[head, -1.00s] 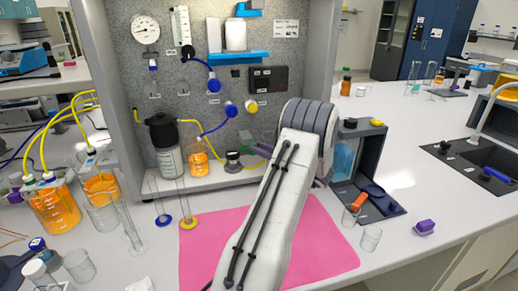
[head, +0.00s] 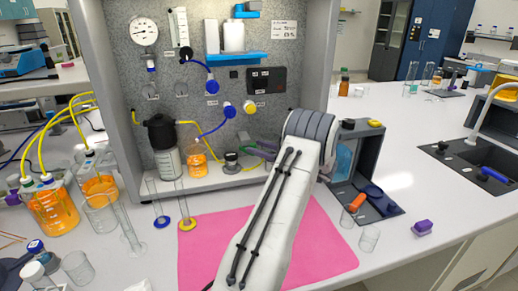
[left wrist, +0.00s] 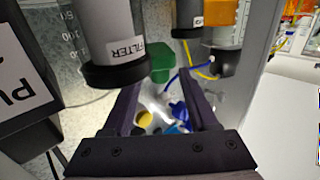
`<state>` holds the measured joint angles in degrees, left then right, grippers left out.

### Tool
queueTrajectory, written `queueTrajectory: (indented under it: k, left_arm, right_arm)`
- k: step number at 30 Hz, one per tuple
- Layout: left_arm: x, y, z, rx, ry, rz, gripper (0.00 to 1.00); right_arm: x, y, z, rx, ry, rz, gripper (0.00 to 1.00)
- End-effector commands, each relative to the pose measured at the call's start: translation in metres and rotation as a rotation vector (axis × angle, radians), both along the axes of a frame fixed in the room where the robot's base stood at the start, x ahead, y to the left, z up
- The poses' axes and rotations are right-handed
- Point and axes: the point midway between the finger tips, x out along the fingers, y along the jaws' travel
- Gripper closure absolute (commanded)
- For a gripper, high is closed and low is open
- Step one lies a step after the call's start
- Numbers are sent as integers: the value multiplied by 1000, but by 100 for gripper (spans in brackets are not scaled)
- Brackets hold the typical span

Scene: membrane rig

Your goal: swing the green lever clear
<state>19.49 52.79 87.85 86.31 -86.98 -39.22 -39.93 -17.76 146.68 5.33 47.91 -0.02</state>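The green lever (left wrist: 160,62) shows in the left wrist view as a green piece just beyond and between my fingertips, next to the dark base of a cylinder labelled FILTER (left wrist: 115,55). In the head view only a small bit of green (head: 243,137) shows, beside the rig's back panel. My left gripper (left wrist: 160,88) is open, with a clear gap between its two dark fingers and nothing held. In the head view its purple-grey fingers (head: 262,149) point left towards the panel, low on the rig. I cannot tell whether they touch the lever. My right gripper is out of view.
A black-capped bottle (head: 164,140) and a flask of orange liquid (head: 197,160) stand on the rig's shelf, left of my gripper. Blue tubing (head: 217,126) loops across the panel. A pink mat (head: 205,240) lies under my arm. A dark open box (head: 372,150) stands to the right.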

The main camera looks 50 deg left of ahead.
Motion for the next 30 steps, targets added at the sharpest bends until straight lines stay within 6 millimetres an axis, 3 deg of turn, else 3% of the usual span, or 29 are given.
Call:
queueTrajectory:
  k: [11, 24, 30]
  left_arm:
    - [2, -5, -1, 0, 0, -2, 40]
    - [22, -82, -2, 0, -1, -4, 40]
    - [26, -99, -1, 0, 0, -1, 40]
  right_arm:
    - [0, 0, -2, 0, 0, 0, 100]
    - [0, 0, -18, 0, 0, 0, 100]
    - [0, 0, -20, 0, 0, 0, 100]
